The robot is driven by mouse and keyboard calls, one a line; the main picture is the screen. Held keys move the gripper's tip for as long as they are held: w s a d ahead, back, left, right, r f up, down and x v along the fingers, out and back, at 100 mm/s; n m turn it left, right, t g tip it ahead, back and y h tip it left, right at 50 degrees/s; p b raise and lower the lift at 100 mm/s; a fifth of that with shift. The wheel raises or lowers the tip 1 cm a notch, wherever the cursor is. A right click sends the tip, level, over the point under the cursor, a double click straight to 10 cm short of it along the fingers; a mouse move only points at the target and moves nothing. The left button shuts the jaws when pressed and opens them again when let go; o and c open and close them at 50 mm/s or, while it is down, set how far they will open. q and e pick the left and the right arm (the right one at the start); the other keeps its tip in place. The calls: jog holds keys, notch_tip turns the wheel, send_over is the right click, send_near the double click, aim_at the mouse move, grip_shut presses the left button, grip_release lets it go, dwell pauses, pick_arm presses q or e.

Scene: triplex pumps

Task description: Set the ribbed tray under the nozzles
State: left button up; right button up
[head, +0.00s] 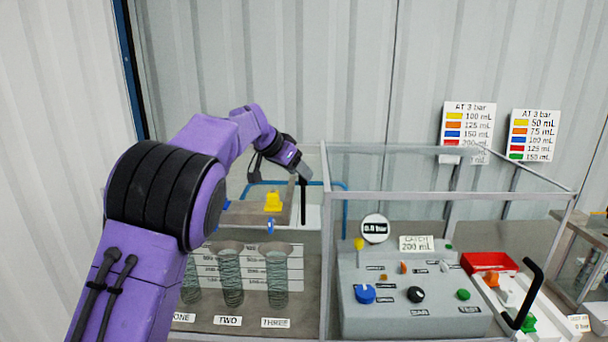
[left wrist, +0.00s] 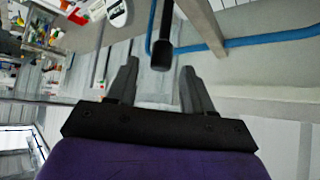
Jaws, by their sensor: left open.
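My left gripper (head: 301,172) is at the top of the clear enclosure, above and behind the tubes. In the left wrist view its two fingers (left wrist: 160,80) are apart. The end of a black bar handle (left wrist: 162,45) shows between or just beyond them; I cannot tell whether they touch it. The handle also shows in the head view (head: 303,203), hanging below the gripper. A small blue nozzle-like tip (head: 270,227) sits under a yellow block (head: 273,202), above the tube marked THREE (head: 277,280). I cannot make out a ribbed tray. My right gripper is out of view.
The clear enclosure's rail (head: 460,194) crosses the middle. Blue tubing (left wrist: 255,41) runs near the left gripper.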

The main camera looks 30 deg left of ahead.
pick_arm(q)
jog(key=shift+x, duration=1.65)
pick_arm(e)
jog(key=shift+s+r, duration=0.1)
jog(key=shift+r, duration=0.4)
pick_arm(q)
jog(key=shift+s+f, duration=0.1)
grip_shut()
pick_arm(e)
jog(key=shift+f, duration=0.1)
